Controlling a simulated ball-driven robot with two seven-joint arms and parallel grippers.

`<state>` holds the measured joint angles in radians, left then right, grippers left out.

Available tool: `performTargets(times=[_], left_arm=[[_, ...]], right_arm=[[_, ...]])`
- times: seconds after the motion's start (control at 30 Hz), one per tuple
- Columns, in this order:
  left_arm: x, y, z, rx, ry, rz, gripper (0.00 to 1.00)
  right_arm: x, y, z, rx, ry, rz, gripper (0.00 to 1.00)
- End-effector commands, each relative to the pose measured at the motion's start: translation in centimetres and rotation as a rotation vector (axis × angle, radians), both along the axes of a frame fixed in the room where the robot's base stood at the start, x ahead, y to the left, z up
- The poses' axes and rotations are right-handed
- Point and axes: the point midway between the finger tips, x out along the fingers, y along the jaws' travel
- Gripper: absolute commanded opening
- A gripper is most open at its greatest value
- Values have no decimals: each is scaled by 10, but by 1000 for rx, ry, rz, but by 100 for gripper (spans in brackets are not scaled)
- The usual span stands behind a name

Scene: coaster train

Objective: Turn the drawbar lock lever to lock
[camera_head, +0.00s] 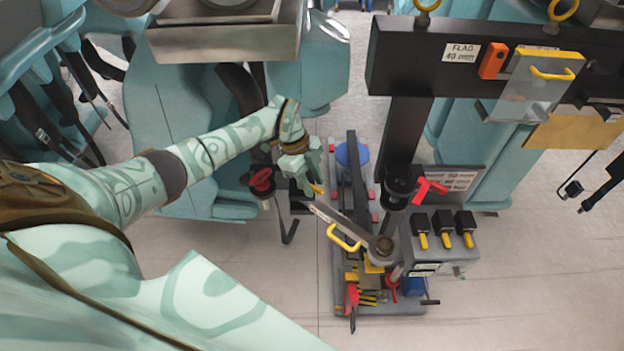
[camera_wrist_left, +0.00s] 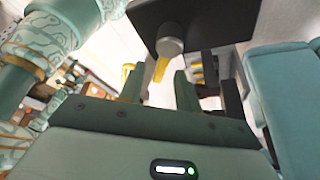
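A short yellow lever (camera_wrist_left: 162,65) hangs from a round grey hub (camera_wrist_left: 171,46) on a dark block in the left wrist view; I take it to be the drawbar lock lever. A small yellow part (camera_head: 317,188) shows beside my left gripper (camera_head: 311,176) in the head view, probably the same lever. My left gripper also shows in the left wrist view (camera_wrist_left: 162,88). Its fingers stand apart, with the lever at the gap near their tips. I cannot tell whether they touch it. My right gripper is not in view.
A grey bar with a yellow handle (camera_head: 344,238) lies just below and right of the left gripper. A red-knobbed part (camera_head: 262,180) stands to its left. A red lever (camera_head: 430,188) and a box with black-and-yellow switches (camera_head: 444,235) are to the right. A tool tray (camera_head: 385,309) is below.

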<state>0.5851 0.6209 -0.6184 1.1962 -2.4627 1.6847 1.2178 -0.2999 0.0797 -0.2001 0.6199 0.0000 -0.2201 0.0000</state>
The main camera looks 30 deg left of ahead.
Motion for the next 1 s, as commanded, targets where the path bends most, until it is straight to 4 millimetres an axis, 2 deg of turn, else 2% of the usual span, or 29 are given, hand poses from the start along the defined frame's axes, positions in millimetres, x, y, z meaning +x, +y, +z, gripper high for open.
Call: performTargets(times=[0.1, 0.2, 0.23, 0.67, 1.0], left_arm=[[0, 0, 0, 0, 0, 0, 34], [0, 0, 0, 0, 0, 0, 6], [0, 0, 0, 0, -1, 0, 0], [-1, 1, 1, 1, -2, -50, 0], [-8, 3, 1, 3, -3, -287, 0]], right_arm=[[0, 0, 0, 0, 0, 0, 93], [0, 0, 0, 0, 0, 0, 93], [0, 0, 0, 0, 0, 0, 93], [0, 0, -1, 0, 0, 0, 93], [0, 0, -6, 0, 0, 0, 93]])
